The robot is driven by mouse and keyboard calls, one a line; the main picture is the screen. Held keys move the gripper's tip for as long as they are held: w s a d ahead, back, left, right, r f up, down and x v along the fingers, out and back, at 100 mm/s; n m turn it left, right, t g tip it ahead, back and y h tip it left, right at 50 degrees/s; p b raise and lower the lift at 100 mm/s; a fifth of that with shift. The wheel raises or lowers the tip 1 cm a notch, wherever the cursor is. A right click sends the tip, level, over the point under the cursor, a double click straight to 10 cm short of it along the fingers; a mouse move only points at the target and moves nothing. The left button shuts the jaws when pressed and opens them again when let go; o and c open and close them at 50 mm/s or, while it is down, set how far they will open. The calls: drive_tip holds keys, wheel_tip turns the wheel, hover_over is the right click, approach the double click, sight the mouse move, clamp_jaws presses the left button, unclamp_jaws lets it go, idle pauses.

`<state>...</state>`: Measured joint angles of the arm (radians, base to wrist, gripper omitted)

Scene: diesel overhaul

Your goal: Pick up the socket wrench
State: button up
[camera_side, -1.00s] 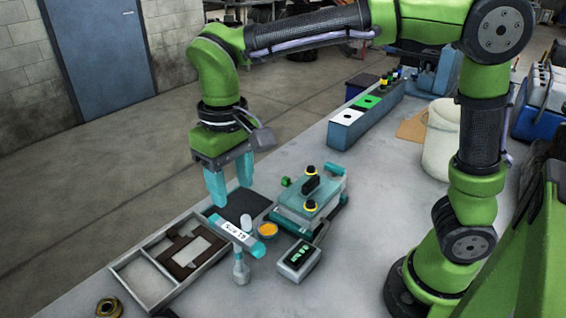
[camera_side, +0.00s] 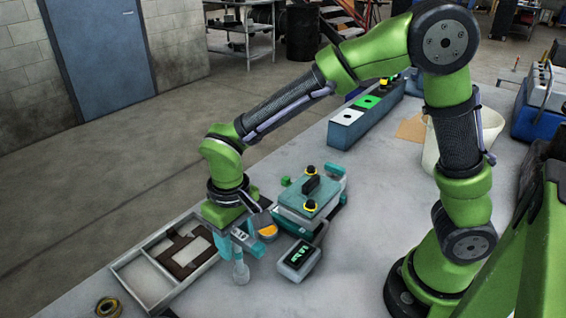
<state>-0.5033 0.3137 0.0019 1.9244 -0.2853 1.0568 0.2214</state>
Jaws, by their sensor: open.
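The socket wrench (camera_side: 241,268) stands near the table's front left, a pale teal tool with an upright shaft and a labelled bar across its top. The bar is now mostly hidden by my gripper. My gripper (camera_side: 244,240) is open and low over the wrench, with its teal fingers at the bar's level, one on the left and one on the right. I cannot tell whether the fingers touch the bar.
A grey divided tray (camera_side: 128,272) with a brown frame part (camera_side: 186,252) is close on the left. An orange-topped tin (camera_side: 267,230), a small display box (camera_side: 299,258) and a teal fixture with black-and-yellow knobs (camera_side: 325,193) stand close on the right. A brass ring (camera_side: 107,306) lies at front left.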

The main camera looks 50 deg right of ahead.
clamp_jaws()
idle(0.3)
drive_tip(key=shift+r, duration=0.1)
drive_tip(key=shift+r, duration=0.45)
drive_tip(key=r, duration=0.2)
drive_tip(key=shift+s+d+r, duration=0.1)
drive_tip(key=shift+s+r, duration=0.1)
drive_tip(key=shift+r, duration=0.15)
drive_tip(key=s+d, duration=0.3)
drive_tip(key=s, duration=0.3)
drive_tip(key=s+d+r, duration=0.1)
drive_tip(key=s+d, duration=0.3)
drive_tip(key=s, duration=0.3)
drive_tip(key=shift+s+d, duration=0.25)
drive_tip(key=shift+s, duration=0.05)
drive_tip(key=shift+r, duration=0.1)
drive_tip(key=c, duration=0.5)
unclamp_jaws()
clamp_jaws()
